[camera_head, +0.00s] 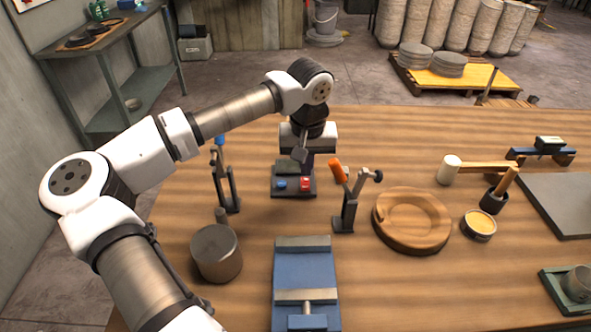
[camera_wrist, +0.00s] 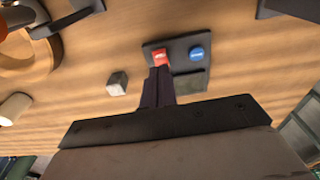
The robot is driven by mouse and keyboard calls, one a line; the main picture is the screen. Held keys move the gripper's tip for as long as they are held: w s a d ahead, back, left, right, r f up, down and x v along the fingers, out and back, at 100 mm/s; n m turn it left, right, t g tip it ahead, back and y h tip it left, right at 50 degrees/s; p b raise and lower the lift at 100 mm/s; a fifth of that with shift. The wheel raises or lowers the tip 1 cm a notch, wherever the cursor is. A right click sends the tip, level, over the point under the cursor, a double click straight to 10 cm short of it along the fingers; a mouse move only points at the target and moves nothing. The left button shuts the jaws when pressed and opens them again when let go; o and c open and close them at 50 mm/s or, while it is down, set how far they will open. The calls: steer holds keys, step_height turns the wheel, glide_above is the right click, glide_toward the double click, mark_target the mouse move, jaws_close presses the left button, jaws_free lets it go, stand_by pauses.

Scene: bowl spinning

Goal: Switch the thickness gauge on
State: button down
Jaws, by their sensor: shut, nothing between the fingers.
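A dark flat unit with a red button and a blue button, which looks like the thickness gauge (camera_head: 280,192), sits on the table. It also shows in the wrist view (camera_wrist: 178,44). The red button (camera_head: 305,184) is on the right in the head view, the blue button (camera_head: 280,184) on the left. The wrist view shows the red (camera_wrist: 159,57) and blue (camera_wrist: 197,53) buttons swapped. A darker rectangle lies on its face there. My gripper (camera_head: 307,172) is shut and empty, pointing down, its tips (camera_wrist: 158,70) right by the red button. I cannot tell whether they touch it.
An orange-handled stand (camera_head: 347,212) is close on the right, a blue-topped stand (camera_head: 226,180) on the left. A wooden bowl (camera_head: 411,219), a grey cylinder (camera_head: 216,253) and a blue vise-like fixture (camera_head: 304,268) stand nearer the front. A small grey block (camera_wrist: 117,83) shows beside the gauge.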

step_height(320, 180, up, 10)
steer(key=s+b, duration=0.1)
steer(key=b, duration=0.1)
